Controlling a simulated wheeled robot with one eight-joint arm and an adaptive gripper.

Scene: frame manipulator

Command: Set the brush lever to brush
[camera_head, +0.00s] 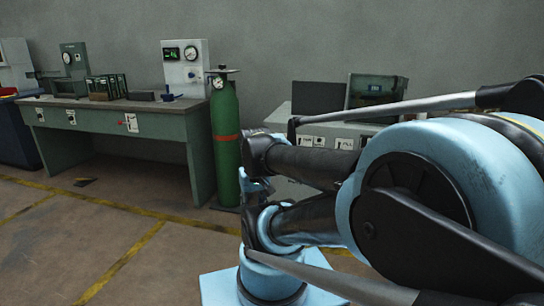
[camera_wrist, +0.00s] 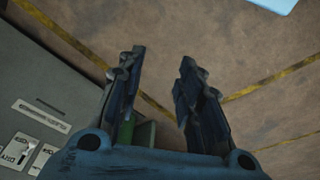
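My gripper (camera_wrist: 160,70) is open and empty in the wrist view, its two dark fingers well apart above the floor. The grey-green cabinet (camera_wrist: 50,80) lies to the left of the fingers, apart from them. At its lower left are white switch plates (camera_wrist: 18,150) with small levers, partly cut off by the picture edge. Their lettering is too small to read surely, so I cannot tell which is the brush lever. In the head view the cabinet (camera_head: 290,122) stands behind my arm, with white labelled plates (camera_head: 312,141) on its front; my arm hides part of it.
A green gas cylinder (camera_head: 226,140) stands left of the cabinet. Further left is a green workbench (camera_head: 110,108) with gauges and boxes. A dark panel (camera_head: 318,97) and a green unit (camera_head: 375,88) sit on the cabinet. The floor (camera_head: 170,265) in front is clear, with yellow lines.

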